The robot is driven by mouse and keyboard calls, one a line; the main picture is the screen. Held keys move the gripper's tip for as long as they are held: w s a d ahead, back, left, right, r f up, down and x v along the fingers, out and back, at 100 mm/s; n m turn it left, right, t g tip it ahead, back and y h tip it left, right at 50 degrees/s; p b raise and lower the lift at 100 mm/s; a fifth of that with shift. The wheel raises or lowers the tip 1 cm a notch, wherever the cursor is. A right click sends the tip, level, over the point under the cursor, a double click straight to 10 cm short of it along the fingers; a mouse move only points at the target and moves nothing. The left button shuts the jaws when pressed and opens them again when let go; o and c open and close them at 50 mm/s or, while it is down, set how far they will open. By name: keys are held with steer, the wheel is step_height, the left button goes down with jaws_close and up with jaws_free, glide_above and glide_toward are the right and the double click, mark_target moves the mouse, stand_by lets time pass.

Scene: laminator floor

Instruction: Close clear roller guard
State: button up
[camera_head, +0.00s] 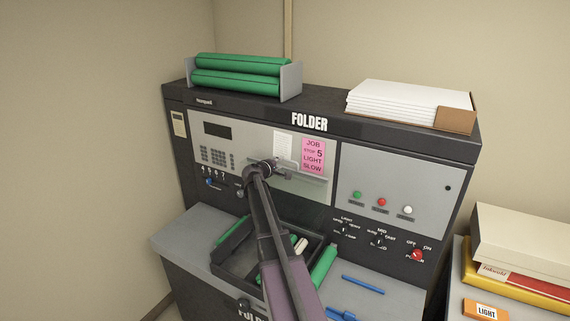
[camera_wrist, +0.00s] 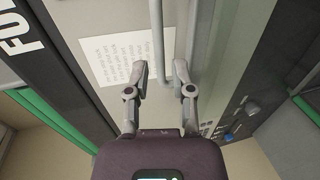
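A pale, see-through-looking panel with a grey bar handle (camera_head: 302,178) is on the front of the folder machine (camera_head: 375,137); I take it for the clear roller guard, but its edges are hard to make out. My gripper (camera_head: 272,165) is at the left part of this bar, in front of the panel. In the wrist view, my gripper (camera_wrist: 161,70) is open, with one finger on each side of the bar (camera_wrist: 156,30) near its bent end. I cannot tell whether either finger touches it. My arm hides part of the machine below the panel.
Green rollers (camera_head: 240,64) rest in a holder on top, beside a paper stack (camera_head: 400,100). A pink job note (camera_head: 313,155) is right of the bar's middle. A dark tray (camera_head: 232,243), a loose green roller (camera_head: 323,266) and blue tools (camera_head: 362,284) occupy the lower shelf.

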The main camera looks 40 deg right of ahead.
mark_target(285, 160)
steer(key=shift+b+x, duration=0.5)
steer(key=shift+x, duration=2.15)
jaws_close()
